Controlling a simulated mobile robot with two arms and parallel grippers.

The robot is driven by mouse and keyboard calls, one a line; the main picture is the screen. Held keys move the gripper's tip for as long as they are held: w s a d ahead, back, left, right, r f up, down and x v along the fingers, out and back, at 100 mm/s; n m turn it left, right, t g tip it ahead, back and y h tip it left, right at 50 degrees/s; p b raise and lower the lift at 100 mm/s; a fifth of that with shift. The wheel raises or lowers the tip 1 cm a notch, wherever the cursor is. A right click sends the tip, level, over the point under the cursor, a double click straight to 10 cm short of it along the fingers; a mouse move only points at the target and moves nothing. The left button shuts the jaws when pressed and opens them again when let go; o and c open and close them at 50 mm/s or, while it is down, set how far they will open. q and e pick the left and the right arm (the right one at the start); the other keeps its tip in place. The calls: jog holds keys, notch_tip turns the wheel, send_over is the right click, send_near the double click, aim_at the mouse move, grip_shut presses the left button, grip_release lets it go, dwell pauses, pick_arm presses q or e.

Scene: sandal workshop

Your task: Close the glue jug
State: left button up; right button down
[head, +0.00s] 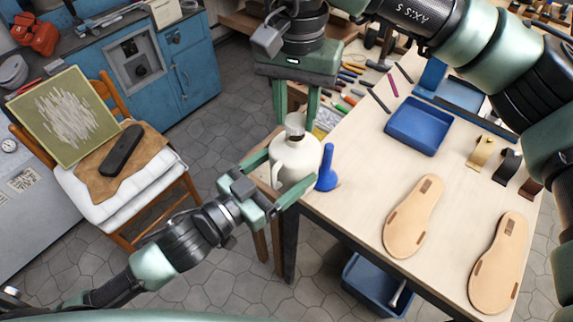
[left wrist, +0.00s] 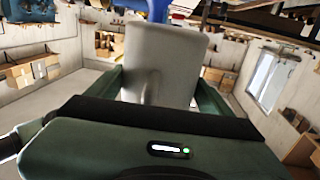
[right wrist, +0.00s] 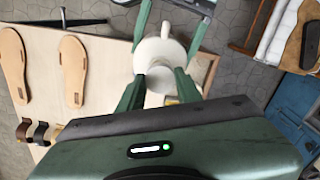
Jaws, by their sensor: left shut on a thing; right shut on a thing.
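The white glue jug (head: 296,166) stands upright at the table's left corner. My left gripper (head: 291,158) is shut around its body, one finger on each side. The jug fills the middle of the left wrist view (left wrist: 165,60). My right gripper (head: 296,124) points down from above and is shut on the small pale lid (head: 295,119) at the jug's mouth. In the right wrist view the lid (right wrist: 159,80) sits between my fingers, with the jug (right wrist: 160,53) beyond it. I cannot tell whether the lid is seated on the neck.
A blue funnel (head: 327,168) stands close to the jug's right. Two sandal soles (head: 413,218) (head: 498,262), a blue tray (head: 418,126) and several tools lie on the table (head: 355,190). A chair (head: 130,215) with a cushion is at the left. A blue bin (head: 374,288) is below the table.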

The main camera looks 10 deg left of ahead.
aim_at(291, 164)
dwell(0.5)
jog(key=shift+f, duration=0.85)
jog(key=shift+f, duration=0.5)
